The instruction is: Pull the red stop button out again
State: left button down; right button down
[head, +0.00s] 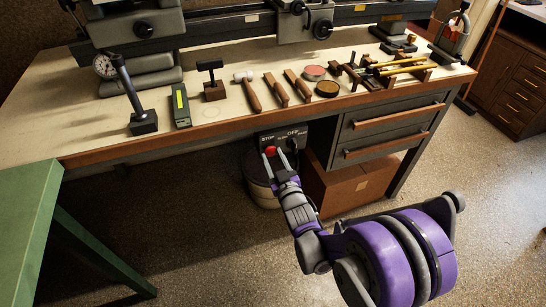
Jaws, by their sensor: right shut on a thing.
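The red stop button (269,150) is on the dark control panel (268,136) under the front edge of the workbench, beside the "STOP" and "OFF" lettering. My right gripper (273,155) reaches up to it from the lower right. Its fingers are shut on the red button, with part of the red cap showing between the fingertips. How far the button stands out from the panel cannot be told from here. A black knob (291,145) sits just right of the fingers. My left gripper is not in view.
The workbench (210,136) above carries a dial gauge stand (131,100), a hammer (249,92) and other hand tools. A drawer unit (390,125) hangs right of the panel. A bin (260,180) and a brown box (345,188) stand below. A green table (40,200) is at left.

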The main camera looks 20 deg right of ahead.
jog(key=shift+s, duration=0.45)
jog(key=shift+c, duration=1.7)
grip_release()
jog(key=s, duration=1.1)
jog(key=shift+d+p, duration=0.2)
jog(key=shift+p, duration=0.15)
jog(key=shift+w+d, duration=0.1)
